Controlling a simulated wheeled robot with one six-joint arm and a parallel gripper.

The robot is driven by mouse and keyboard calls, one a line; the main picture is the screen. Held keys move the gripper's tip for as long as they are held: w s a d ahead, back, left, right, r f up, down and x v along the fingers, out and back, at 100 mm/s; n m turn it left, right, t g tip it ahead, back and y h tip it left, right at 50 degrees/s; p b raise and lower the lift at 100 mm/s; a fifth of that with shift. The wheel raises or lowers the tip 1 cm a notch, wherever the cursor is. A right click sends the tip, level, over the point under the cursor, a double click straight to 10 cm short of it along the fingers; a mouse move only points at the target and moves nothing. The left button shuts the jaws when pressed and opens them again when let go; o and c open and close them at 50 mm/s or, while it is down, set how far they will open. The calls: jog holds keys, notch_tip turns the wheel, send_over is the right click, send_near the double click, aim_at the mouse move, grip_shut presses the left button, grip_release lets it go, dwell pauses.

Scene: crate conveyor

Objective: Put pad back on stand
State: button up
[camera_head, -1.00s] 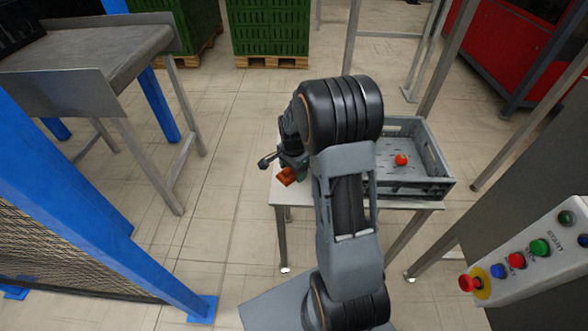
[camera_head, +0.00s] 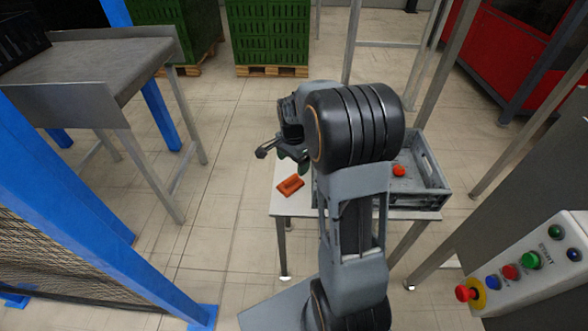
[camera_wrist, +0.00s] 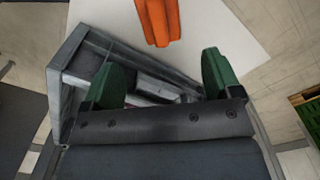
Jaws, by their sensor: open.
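An orange block-like piece (camera_head: 291,185) lies on the white table (camera_head: 285,204) left of the crate. It also shows at the top of the wrist view (camera_wrist: 160,20). I cannot tell whether it is the pad or the stand, and I see no second such piece. My gripper (camera_head: 303,158) is open, with green fingertips, beyond the orange piece and apart from it. In the wrist view my gripper (camera_wrist: 163,75) has nothing between its fingers, and the crate shows behind them.
A grey crate (camera_head: 436,182) stands on the table's right, with a red item (camera_head: 399,171) in it, partly hidden by my arm. A button panel (camera_head: 520,262) is at right. A grey conveyor table (camera_head: 95,60) and blue frame (camera_head: 80,215) stand left. Green crates (camera_head: 267,32) are behind.

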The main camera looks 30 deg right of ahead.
notch_tip(320, 180, up, 2)
jog(key=shift+r, duration=0.1)
jog(key=s+a+r+n+t, duration=0.1)
jog(key=s+a+r+n, duration=0.2)
jog(key=s+n, duration=0.4)
jog(key=s+a+r+n+t, duration=0.2)
jog(key=s+a+n, duration=0.4)
jog(key=s, duration=0.3)
jog(key=shift+a+r+n, duration=0.3)
jog(key=shift+r+n, duration=0.2)
jog(key=shift+n, duration=0.4)
jog(key=shift+s+r+p, duration=0.1)
jog(key=shift+p, duration=0.2)
